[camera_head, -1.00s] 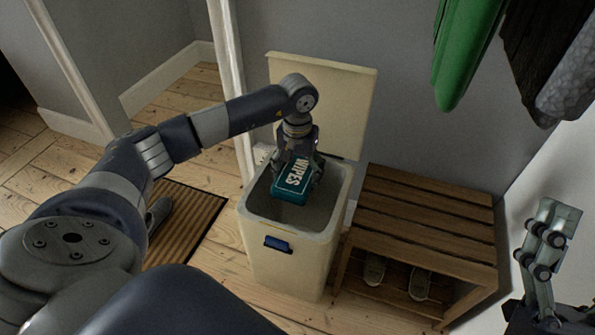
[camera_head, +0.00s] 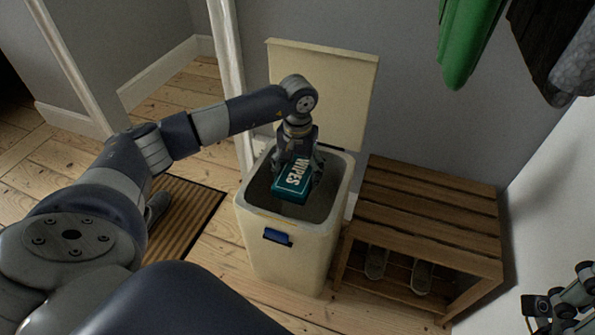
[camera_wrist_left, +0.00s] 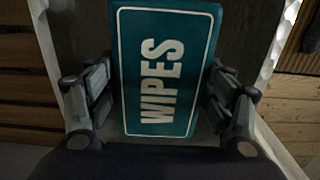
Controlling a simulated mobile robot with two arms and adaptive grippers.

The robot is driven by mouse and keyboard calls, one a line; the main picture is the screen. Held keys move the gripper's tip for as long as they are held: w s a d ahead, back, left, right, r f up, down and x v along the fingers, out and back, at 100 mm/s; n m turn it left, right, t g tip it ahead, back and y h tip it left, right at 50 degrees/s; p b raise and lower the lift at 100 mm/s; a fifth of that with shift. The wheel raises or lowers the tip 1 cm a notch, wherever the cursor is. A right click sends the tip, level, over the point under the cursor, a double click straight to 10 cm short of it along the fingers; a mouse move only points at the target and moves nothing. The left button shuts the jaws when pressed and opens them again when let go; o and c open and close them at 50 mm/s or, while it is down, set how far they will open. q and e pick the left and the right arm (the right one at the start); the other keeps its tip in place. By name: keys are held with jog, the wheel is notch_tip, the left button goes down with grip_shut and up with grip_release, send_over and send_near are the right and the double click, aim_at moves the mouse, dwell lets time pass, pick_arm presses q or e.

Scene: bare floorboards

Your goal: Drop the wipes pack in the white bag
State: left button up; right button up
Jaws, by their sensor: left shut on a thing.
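The teal wipes pack (camera_head: 293,181), with white "WIPES" lettering, hangs in my left gripper (camera_head: 297,172), inside the mouth of a cream bin (camera_head: 290,262). In the left wrist view the pack (camera_wrist_left: 165,75) sits between the two fingers of my left gripper (camera_wrist_left: 160,100), which are shut on its sides. The bin's lid (camera_head: 322,95) is open and leans back to the wall. I cannot make out a separate white bag; a pale, jagged edge (camera_wrist_left: 277,62) shows beside the pack in the left wrist view. My right gripper (camera_head: 570,305) is partly cut off at the lower right.
A slatted wooden bench (camera_head: 425,215) with shoes (camera_head: 376,263) under it stands right of the bin. A striped brown mat (camera_head: 186,215) lies to the left. Green (camera_head: 463,40) and dark clothes hang at the upper right. A white door frame stands behind the bin.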

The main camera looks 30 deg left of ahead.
dwell(0.4)
pick_arm(q)
jog(key=o, duration=1.1)
jog(key=shift+c, duration=0.2)
notch_tip(320, 180, up, 12)
